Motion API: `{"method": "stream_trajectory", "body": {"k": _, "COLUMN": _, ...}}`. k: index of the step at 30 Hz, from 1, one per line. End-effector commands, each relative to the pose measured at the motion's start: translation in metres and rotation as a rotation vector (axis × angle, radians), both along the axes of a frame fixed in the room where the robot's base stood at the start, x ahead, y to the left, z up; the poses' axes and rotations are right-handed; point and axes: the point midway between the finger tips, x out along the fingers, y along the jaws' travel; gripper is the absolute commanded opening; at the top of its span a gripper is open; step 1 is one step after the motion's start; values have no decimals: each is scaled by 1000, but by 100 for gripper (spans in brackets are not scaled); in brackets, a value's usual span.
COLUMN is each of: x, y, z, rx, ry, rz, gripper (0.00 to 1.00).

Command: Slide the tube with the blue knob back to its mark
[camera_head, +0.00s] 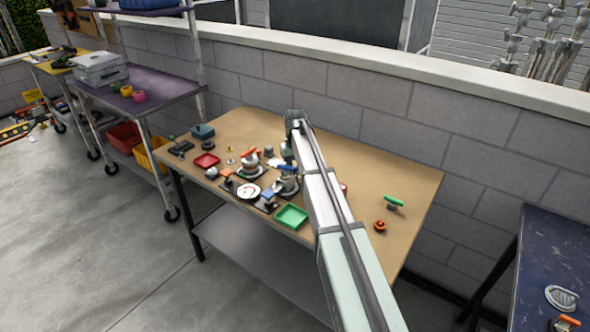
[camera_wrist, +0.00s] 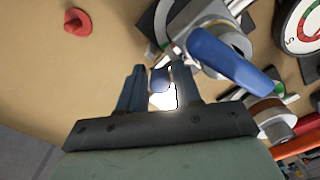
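In the wrist view, my gripper (camera_wrist: 158,72) has its two dark fingers apart. A small blue piece (camera_wrist: 160,79) shows between them, with a bright white patch below it; a narrow gap seems to lie on its left side. I cannot tell whether this is the tube's knob or whether the fingers touch it. Just right of the fingers is a silver fitting with a large blue lever (camera_wrist: 235,62). In the head view, the blue lever (camera_head: 285,166) is by the end of my arm, and my fingertips are hidden. I cannot make out the tube's mark.
Close around are a round dial (camera_head: 247,191), an orange-handled fitting (camera_head: 249,156), a green tray (camera_head: 291,217) and a red tray (camera_head: 206,160). A green-handled part (camera_head: 393,202) and an orange knob (camera_head: 380,226) lie to the right. The back right of the tabletop (camera_head: 400,175) is clear.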

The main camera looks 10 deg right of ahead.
Motion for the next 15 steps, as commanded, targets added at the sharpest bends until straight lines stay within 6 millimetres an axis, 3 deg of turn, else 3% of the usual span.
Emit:
{"method": "stream_trajectory", "body": {"k": 6, "x": 0, "y": 0, "z": 0, "rx": 0, "ry": 0, "rz": 0, "gripper": 33}}
{"method": "stream_trajectory", "body": {"k": 15, "x": 0, "y": 0, "z": 0, "rx": 0, "ry": 0, "rz": 0, "gripper": 5}}
